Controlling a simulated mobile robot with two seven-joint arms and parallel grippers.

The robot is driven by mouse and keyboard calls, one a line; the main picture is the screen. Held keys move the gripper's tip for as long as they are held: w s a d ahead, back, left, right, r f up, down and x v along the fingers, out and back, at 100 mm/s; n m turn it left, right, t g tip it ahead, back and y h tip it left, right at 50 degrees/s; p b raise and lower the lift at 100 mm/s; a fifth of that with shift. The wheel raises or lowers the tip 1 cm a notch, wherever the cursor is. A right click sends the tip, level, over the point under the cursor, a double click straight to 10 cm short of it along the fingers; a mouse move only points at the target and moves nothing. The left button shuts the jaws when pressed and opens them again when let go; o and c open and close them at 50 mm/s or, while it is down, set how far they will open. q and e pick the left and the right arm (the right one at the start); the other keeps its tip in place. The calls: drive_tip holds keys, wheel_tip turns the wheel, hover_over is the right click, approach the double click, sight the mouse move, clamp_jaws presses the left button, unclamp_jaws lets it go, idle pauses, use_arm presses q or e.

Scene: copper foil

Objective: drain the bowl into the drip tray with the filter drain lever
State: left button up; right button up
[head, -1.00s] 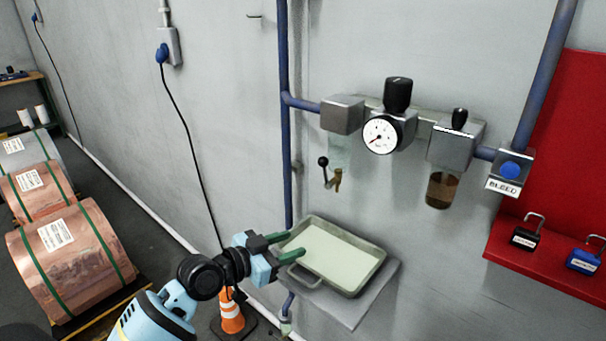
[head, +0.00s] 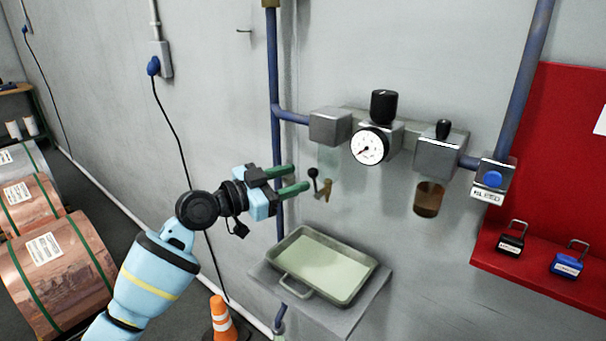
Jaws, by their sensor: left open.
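The filter bowl (head: 329,158) is clear and hangs under the left grey block on the wall. The drain lever (head: 313,180), a thin black lever with a ball knob, sticks up beside a small brass drain cock (head: 327,189) below the bowl. The drip tray (head: 340,288) sits on a grey shelf beneath, with pale greenish liquid or lining in it. My left gripper (head: 301,178) is open, its green fingers pointing right, just left of the lever knob. I cannot tell whether it touches the lever. My right gripper is not in view.
A pressure gauge with a black knob (head: 369,147), an amber-filled bowl (head: 428,199) and a blue bleed button (head: 492,179) are to the right. A red board (head: 560,130) holds padlocks. A blue pipe (head: 275,130) runs behind my gripper. An orange cone (head: 221,318) stands below.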

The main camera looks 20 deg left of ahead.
use_arm(q)
drive_tip(key=shift+x, duration=1.8)
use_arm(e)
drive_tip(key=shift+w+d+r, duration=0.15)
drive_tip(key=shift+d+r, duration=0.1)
use_arm(q)
drive_tip(key=shift+c, duration=0.3)
clamp_jaws()
drive_tip(key=w+a+f+n+t+y+b, duration=0.1)
drive_tip(key=f+n+t+b, duration=0.4)
drive_tip(key=n, duration=1.2)
drive_tip(key=shift+a+f+n+t+y, duration=0.35)
drive_tip(key=shift+a+f+y, duration=0.3)
drive_tip(key=shift+a, duration=0.6)
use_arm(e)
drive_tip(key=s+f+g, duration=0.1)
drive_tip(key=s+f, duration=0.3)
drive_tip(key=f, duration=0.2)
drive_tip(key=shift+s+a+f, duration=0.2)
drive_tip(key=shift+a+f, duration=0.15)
use_arm(q)
drive_tip(key=shift+w+f, duration=0.1)
